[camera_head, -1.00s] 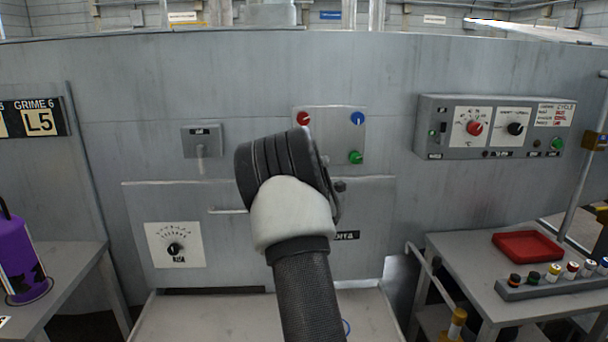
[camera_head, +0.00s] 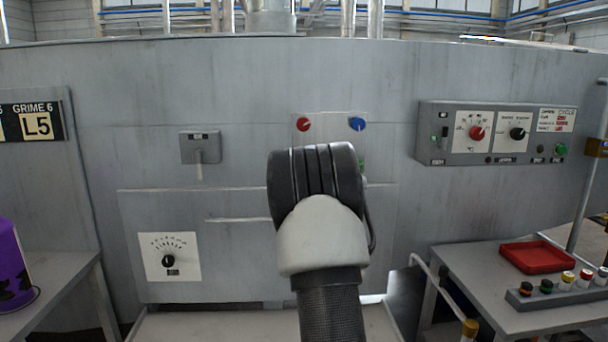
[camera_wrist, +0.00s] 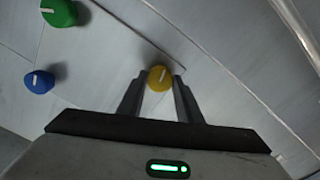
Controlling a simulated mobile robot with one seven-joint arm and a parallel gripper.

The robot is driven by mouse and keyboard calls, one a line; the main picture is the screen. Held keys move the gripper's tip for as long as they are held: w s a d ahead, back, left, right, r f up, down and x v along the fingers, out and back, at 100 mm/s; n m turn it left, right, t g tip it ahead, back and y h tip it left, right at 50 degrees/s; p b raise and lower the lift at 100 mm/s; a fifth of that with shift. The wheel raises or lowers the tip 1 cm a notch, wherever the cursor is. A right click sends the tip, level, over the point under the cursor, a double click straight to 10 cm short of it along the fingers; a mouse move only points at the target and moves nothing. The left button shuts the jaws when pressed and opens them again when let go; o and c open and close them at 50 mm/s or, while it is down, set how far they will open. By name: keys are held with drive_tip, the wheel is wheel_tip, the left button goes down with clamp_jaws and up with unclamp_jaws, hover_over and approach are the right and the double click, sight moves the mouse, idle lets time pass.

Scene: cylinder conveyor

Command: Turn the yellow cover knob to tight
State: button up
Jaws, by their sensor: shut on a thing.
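The yellow knob (camera_wrist: 159,78) sits on the grey panel in the wrist view, with a pale pointer line across its face. My gripper (camera_wrist: 160,82) has its two fingers on either side of the knob, closed against it. In the head view my arm covers the yellow knob and the gripper's fingers, so neither shows there.
The red knob (camera_head: 303,124) and blue knob (camera_head: 357,124) are above my arm. A green knob (camera_wrist: 59,12) is mostly hidden in the head view. A control box (camera_head: 497,134) is at right. A red tray (camera_head: 537,257) lies on the right table (camera_head: 470,275).

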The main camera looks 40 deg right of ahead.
drive_tip(key=shift+m, duration=0.6)
drive_tip(key=o, duration=1)
drive_tip(key=shift+o, duration=0.2)
drive_tip(key=v, duration=1.7)
drive_tip(key=shift+s, duration=0.2)
